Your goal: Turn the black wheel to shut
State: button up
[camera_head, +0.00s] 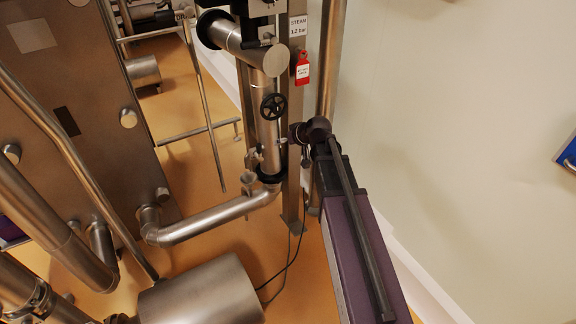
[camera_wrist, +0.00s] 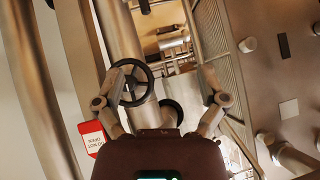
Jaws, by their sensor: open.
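The black wheel (camera_head: 273,106) is a small spoked handwheel on the front of an upright steel pipe in the head view. It also shows in the wrist view (camera_wrist: 131,84), left of the middle. My gripper (camera_wrist: 165,88) is open, with its two fingers spread wide. In the wrist view the left finger overlaps the wheel's left rim; I cannot tell whether it touches. The right finger stands clear to the right of the wheel. Nothing is held. In the head view my arm comes up from the lower right, and its end is beside the pipe, below and right of the wheel.
A red tag (camera_head: 302,68) hangs right of the wheel under a "STEAM 1.2 bar" sign (camera_head: 298,27); the tag also shows in the wrist view (camera_wrist: 91,137). Steel posts stand close by on the right. A large steel panel (camera_head: 70,100) and pipes fill the left. A pale wall is at right.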

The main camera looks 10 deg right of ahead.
jog(key=s+a+f+g+h+p, duration=0.1)
jog(key=s+f+g, duration=0.1)
jog(key=s, duration=0.7)
jog(key=shift+s+a+f+m+g, duration=0.15)
jog(key=shift+s+f+m+g, duration=0.2)
jog(key=shift+g, duration=0.55)
